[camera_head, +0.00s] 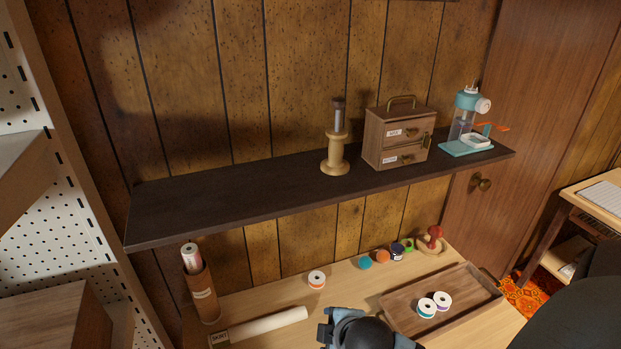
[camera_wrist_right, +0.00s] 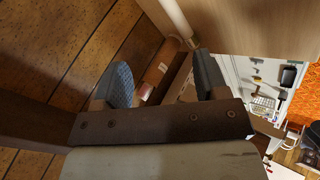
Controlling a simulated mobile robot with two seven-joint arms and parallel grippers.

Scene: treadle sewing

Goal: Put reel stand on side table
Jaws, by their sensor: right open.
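A pale wooden stand with a round base and an upright dark-topped spindle (camera_head: 335,153), which looks like the reel stand, stands upright on the dark wall shelf (camera_head: 230,190). My right gripper (camera_head: 326,328) is low at the bottom edge of the head view, over the light wooden table (camera_head: 345,290), below the shelf and apart from the stand. In the right wrist view its two fingers (camera_wrist_right: 163,82) are spread with nothing held between them. Which table is the side table, I cannot tell; another small table (camera_head: 590,205) stands at the far right. My left gripper is not in view.
On the shelf, a small drawer box (camera_head: 397,137) and a teal device (camera_head: 468,130) stand right of the stand; the shelf's left half is clear. Below are a brown holder (camera_head: 202,293), a cream roll (camera_head: 262,326), several spools and a wooden tray (camera_head: 395,300).

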